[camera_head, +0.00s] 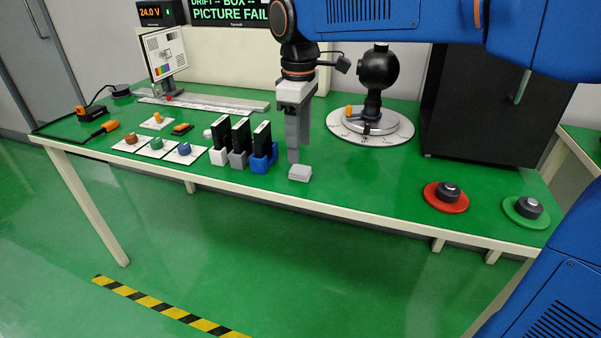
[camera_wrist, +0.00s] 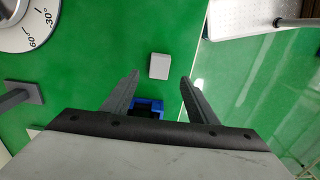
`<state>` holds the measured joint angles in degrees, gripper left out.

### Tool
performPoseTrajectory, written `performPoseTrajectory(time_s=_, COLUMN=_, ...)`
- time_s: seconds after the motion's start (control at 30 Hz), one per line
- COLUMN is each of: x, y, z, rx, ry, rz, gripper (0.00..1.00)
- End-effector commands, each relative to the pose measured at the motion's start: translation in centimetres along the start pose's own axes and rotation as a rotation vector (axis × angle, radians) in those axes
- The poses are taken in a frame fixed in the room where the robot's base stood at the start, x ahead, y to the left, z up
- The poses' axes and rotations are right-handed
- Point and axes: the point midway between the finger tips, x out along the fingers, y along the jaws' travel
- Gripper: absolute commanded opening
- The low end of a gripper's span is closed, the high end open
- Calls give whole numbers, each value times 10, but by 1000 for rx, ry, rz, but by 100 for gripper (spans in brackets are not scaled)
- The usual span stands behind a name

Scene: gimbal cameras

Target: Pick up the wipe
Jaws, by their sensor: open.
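The wipe seems to be the small light-grey block (camera_head: 300,173) lying on the green table near its front edge. It also shows in the wrist view (camera_wrist: 160,66), beyond the fingertips and between their lines. My gripper (camera_head: 294,158) points down just behind and above the block in the head view. In the wrist view my gripper (camera_wrist: 159,76) has its two dark fingers spread, with nothing between the tips. Whether a finger touches the block cannot be told.
A blue holder (camera_head: 264,158) with a black upright piece stands close left of my gripper, beside grey and white ones. A round dial base with a black ball (camera_head: 378,68) stands behind right. Red (camera_head: 446,197) and green (camera_head: 526,212) discs lie right. Table between is clear.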

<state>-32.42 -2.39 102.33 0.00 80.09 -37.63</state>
Motion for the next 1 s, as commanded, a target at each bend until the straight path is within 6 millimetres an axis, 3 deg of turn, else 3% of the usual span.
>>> performPoseTrajectory(time_s=0.27, x=18, y=0, z=1, rx=0, ry=-1, rz=-1, gripper=53)
performPoseTrajectory(time_s=0.6, x=58, y=2, z=2, rx=0, ry=0, rz=0, gripper=53)
performPoseTrajectory(time_s=0.9, x=62, y=2, z=2, rx=0, ry=0, rz=0, gripper=53)
performPoseTrajectory(time_s=1.0, x=62, y=2, z=2, rx=0, ry=0, rz=0, gripper=29)
